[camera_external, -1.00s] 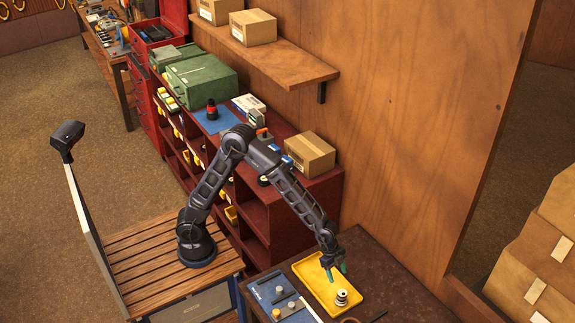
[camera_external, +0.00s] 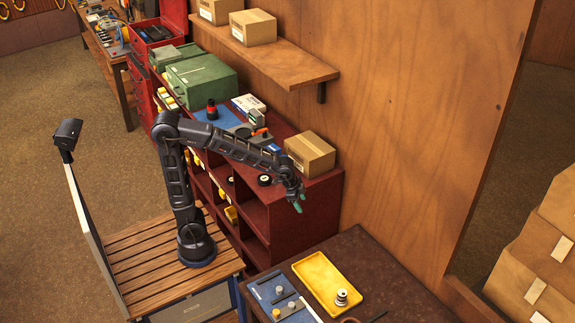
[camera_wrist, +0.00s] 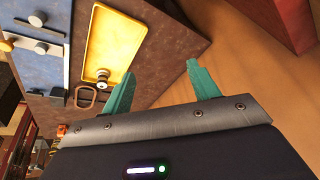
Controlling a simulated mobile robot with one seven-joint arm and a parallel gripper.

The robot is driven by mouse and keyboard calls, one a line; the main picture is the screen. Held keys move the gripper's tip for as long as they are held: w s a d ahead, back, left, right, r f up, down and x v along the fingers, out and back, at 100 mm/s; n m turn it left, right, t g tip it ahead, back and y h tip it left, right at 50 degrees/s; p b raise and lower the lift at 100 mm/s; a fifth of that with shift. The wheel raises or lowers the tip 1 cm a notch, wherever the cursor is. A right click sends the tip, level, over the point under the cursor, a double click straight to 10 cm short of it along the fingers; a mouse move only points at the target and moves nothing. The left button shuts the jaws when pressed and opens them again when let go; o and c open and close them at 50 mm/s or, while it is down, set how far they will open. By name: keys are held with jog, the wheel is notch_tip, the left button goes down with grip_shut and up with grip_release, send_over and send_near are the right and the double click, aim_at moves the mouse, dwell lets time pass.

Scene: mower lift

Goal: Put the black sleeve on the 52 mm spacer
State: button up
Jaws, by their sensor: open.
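A small upright part with pale and dark bands (camera_external: 342,297) stands in the yellow tray (camera_external: 321,267), near its front right end. It also shows in the wrist view (camera_wrist: 101,77). Its dark band may be the black sleeve around a pale spacer, but it is too small to tell. Grey cylindrical parts lie on the blue mat (camera_wrist: 40,70) beside the tray; I cannot tell their sizes. My gripper (camera_external: 297,203) is raised near the end of the red shelf unit, clear of the tray. In the wrist view its teal fingers (camera_wrist: 158,82) are apart with nothing between them.
The red shelf unit (camera_external: 315,212) stands beside the dark table (camera_external: 375,270), with a cardboard box (camera_external: 310,153) on top. A wooden wall is behind. A dark open loop (camera_wrist: 86,95) lies near the tray. The table's right part is mostly clear.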

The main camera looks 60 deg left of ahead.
jog(key=s+a+r+n+y, duration=0.1)
jog(key=s+a+n, duration=0.3)
jog(key=s+a, duration=0.6)
jog(key=s+a+r+n+t, duration=0.1)
jog(key=s+a+r+n, duration=0.2)
jog(key=s+a, duration=0.6)
jog(key=a+n, duration=0.2)
jog(key=a, duration=0.4)
jog(key=shift+s+a+y, duration=0.35)
jog(key=shift+y, duration=0.05)
jog(key=shift+r, duration=0.1)
